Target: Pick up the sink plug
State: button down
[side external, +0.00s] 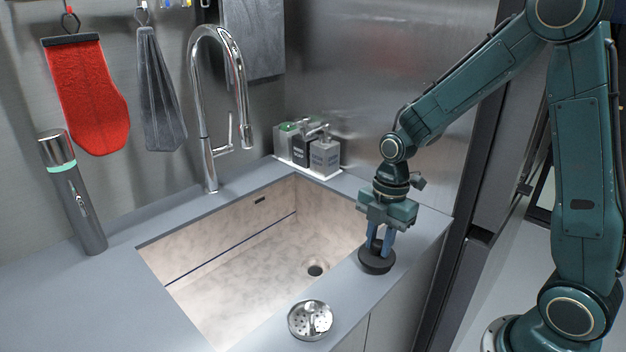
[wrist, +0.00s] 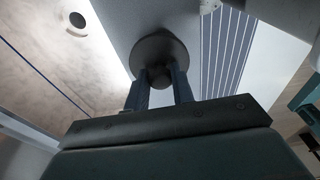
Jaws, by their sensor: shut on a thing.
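The sink plug (side external: 376,262) is a dark round disc with a knob on top. In the side view it is at the counter strip to the right of the sink. My gripper (side external: 379,246) points down over it with its blue fingers shut on the plug's knob. In the wrist view the plug (wrist: 160,50) shows as a dark disc between the fingertips of my gripper (wrist: 160,80). I cannot tell whether the plug's underside touches the counter.
The sink basin (side external: 200,275) with its drain hole (side external: 315,268) lies left of the plug. A metal strainer (side external: 310,320) sits on the front counter edge. Soap dispensers (side external: 324,155) stand behind, the tall faucet (side external: 207,150) at the back, and a grey bottle (side external: 75,200) at the left.

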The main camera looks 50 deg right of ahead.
aim_at(380, 242)
notch_tip(380, 242, up, 19)
jog(key=shift+f, duration=0.2)
dwell(0.3)
